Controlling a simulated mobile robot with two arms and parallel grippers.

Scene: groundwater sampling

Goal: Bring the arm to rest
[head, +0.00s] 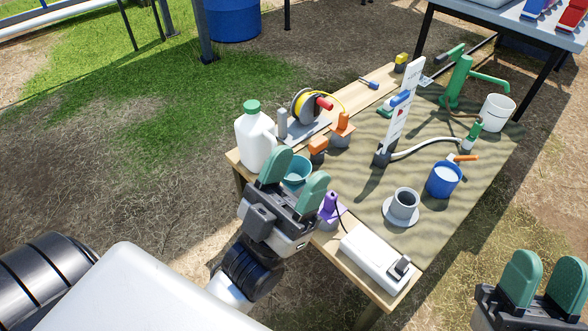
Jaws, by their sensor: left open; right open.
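My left gripper (294,178) reaches in from the lower left. Its green-padded fingers are apart and nothing shows between them except part of a teal bowl (299,167) beyond. It is over the near left edge of the wooden table (352,221); whether it touches anything there I cannot tell. My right gripper (541,283) is at the lower right corner, off the table's right side. Its fingers are apart and empty, and its lower part is cut off by the frame. Most of the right arm is out of view.
A white jug with green cap (255,140), a purple item (331,207) and a white box (377,261) are close to my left gripper. A grey cup (404,204), a blue container (443,180), a cable reel (306,107) and a green pump (459,80) stand farther along. Open ground lies left.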

